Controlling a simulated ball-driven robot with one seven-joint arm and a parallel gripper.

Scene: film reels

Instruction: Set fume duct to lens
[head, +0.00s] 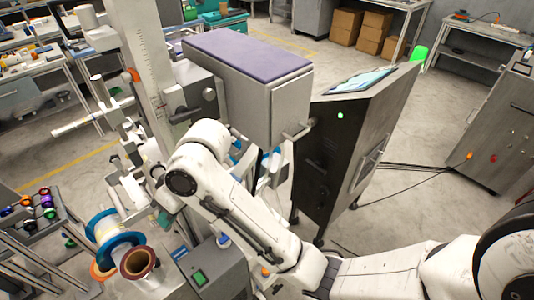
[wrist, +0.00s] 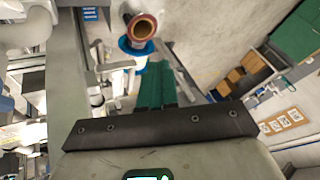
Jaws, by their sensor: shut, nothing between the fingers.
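My gripper (wrist: 160,72) shows in the wrist view as two teal fingers close together beyond a dark bar, with nothing between them. In the head view my white arm reaches toward the machine, and my gripper cannot be made out there. The machine has a grey head with a purple top (head: 247,52) beside a tall scaled column (head: 146,75). White tubular parts (head: 92,118) stick out left of the column. I cannot tell which part is the fume duct or the lens; the space under the head is largely hidden by my arm.
A reel with a blue rim (head: 118,250) and a brown cup-shaped end (head: 138,262) sits at the machine's front left. A dark cabinet with a sloped screen (head: 355,82) stands right of the head. A rack of coloured spools (head: 45,203) is at left. Cables cross the floor at right.

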